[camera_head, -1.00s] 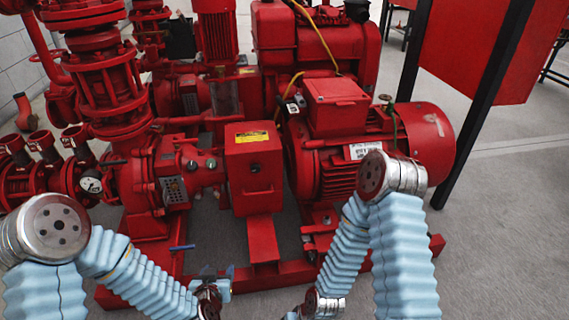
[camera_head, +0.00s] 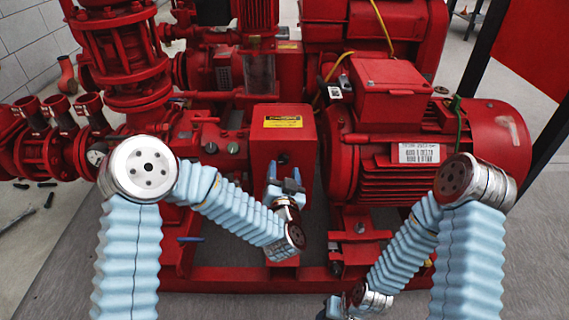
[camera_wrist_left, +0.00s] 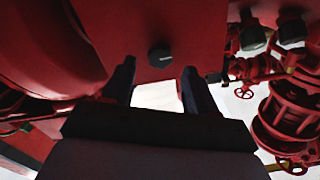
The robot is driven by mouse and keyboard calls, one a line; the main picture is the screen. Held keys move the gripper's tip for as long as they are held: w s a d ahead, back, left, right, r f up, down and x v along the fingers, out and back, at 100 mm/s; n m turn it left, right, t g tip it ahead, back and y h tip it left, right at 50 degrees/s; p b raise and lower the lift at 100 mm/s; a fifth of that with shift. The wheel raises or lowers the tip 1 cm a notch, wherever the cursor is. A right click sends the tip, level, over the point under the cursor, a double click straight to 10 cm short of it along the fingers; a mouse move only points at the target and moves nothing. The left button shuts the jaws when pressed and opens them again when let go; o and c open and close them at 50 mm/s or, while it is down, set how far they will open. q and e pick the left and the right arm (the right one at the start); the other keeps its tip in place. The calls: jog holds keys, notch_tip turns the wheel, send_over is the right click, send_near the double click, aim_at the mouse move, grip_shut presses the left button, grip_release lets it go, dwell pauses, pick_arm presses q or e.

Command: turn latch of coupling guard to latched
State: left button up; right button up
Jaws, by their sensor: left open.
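The coupling guard (camera_head: 300,127) is a red box with a yellow label, between the pump and the motor. Its latch (camera_head: 283,158) is a small dark knob on the front face, and it also shows in the left wrist view (camera_wrist_left: 160,55); its turned position is too unclear to tell. My left gripper (camera_head: 284,178) is open and empty, just below and in front of the latch. In the left wrist view its two dark fingers (camera_wrist_left: 158,78) stand apart on either side below the knob, not touching it. My right gripper (camera_head: 333,309) shows only partly at the bottom edge.
The red motor (camera_head: 480,140) stands right of the guard, and the pump (camera_head: 218,140) with pipes stands left. A red base frame (camera_head: 225,280) runs low across the front.

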aim_at(284, 161)
pick_arm(q)
jog(key=w, duration=0.4)
jog(key=c, duration=1.1)
jog(key=shift+o, duration=0.2)
